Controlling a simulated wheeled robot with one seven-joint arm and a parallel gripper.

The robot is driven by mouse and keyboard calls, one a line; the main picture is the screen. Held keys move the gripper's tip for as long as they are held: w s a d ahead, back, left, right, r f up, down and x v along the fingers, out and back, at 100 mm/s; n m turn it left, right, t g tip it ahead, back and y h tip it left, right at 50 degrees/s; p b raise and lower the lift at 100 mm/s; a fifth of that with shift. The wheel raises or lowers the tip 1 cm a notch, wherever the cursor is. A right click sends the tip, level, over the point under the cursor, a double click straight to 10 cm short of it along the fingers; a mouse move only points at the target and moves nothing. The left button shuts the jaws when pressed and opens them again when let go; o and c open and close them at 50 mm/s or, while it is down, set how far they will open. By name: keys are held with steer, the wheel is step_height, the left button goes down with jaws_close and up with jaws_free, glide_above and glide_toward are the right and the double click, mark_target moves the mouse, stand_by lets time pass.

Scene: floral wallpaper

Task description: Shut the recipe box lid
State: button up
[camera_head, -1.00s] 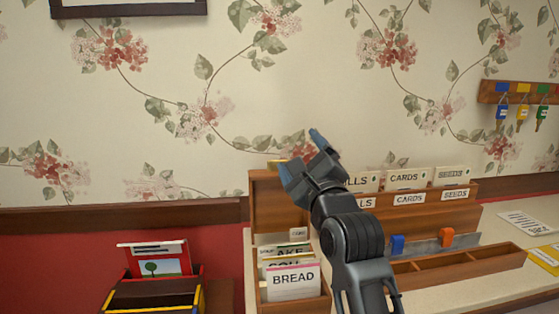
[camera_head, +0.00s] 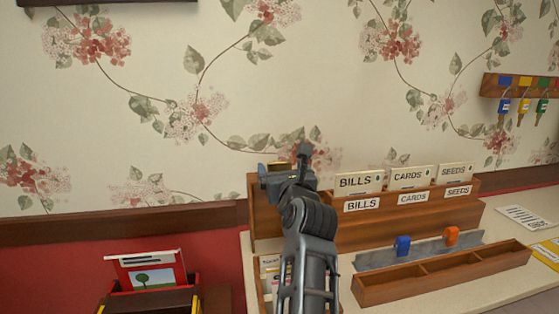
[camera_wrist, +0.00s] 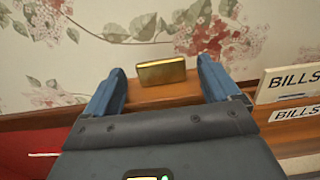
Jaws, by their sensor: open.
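The wooden recipe box stands at the table's left end in the head view, with its lid (camera_head: 257,205) raised upright at the back. Some of its cards (camera_head: 268,272) show in front of the lid; my arm hides much of the box. A brass tab (camera_wrist: 161,73) sits on the lid's top edge (camera_wrist: 160,97) in the wrist view. My gripper (camera_wrist: 160,66) is open, with its blue fingers on either side of the tab, apart from it. In the head view my gripper (camera_head: 286,160) is at the height of the lid's top.
A wooden sorter (camera_head: 400,225) with bills, cards and seeds labels stands right of the box. A metal rail with blue and orange clips (camera_head: 420,250) and a compartment tray (camera_head: 440,275) lie before it. A red box (camera_head: 150,275) is at lower left. Keys hang on a wall rack (camera_head: 520,85).

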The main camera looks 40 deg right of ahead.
mark_target(280, 166)
steer(key=shift+p+x, duration=0.45)
steer(key=shift+x, duration=1.3)
steer(key=shift+c, duration=0.3)
steer(key=c, duration=1.4)
